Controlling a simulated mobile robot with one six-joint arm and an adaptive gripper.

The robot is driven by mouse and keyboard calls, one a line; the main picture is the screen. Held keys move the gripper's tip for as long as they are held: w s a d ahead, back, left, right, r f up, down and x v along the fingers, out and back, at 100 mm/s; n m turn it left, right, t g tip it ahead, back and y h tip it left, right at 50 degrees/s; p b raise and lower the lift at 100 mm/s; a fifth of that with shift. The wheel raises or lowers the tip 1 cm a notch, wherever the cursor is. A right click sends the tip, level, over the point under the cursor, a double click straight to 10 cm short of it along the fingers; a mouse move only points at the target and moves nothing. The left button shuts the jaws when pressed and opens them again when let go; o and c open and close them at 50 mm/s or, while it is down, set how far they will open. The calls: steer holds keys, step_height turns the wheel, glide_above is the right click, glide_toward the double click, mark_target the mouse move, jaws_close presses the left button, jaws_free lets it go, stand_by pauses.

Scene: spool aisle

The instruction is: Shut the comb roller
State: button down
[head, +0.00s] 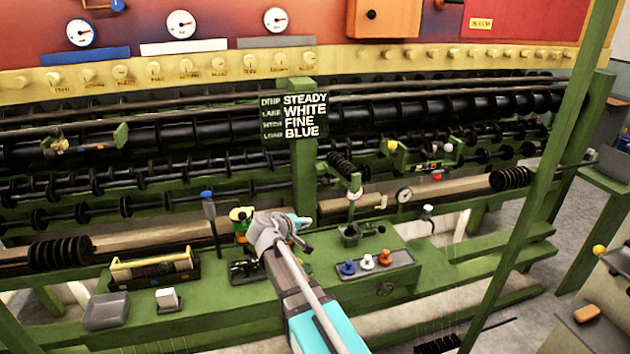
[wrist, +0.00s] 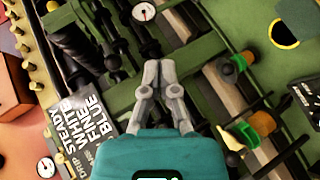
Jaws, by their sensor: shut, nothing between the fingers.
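A short black ringed roller (head: 342,165), which looks like the comb roller, stands tilted up on a green mount at the middle of the machine. Its lower end meets a small post with a pale round knob (head: 354,192). I cannot tell for sure whether it is open or shut. My gripper (head: 309,222) is left of and below this roller in the head view, apart from it. In the wrist view my gripper (wrist: 160,66) has its grey fingers together and empty, above dark rollers (wrist: 92,55).
A green sign (head: 295,116) on a post stands behind my gripper. A green upright (head: 535,190) crosses the right side.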

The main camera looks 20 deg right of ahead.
steer(key=w+a+r+n+t+h+p, duration=0.1)
steer(key=w+a+r+n+t, duration=0.2)
steer(key=w+r, duration=0.3)
steer(key=shift+a+r+t+h, duration=0.3)
steer(key=shift+a+r, duration=0.25)
steer(key=shift+a, duration=0.2)
steer(key=shift+w+d, duration=0.1)
steer(key=s+d+b+x, duration=0.2)
steer(key=x, duration=1)
steer(key=shift+w+d+f, duration=0.2)
steer(key=shift+s, duration=0.15)
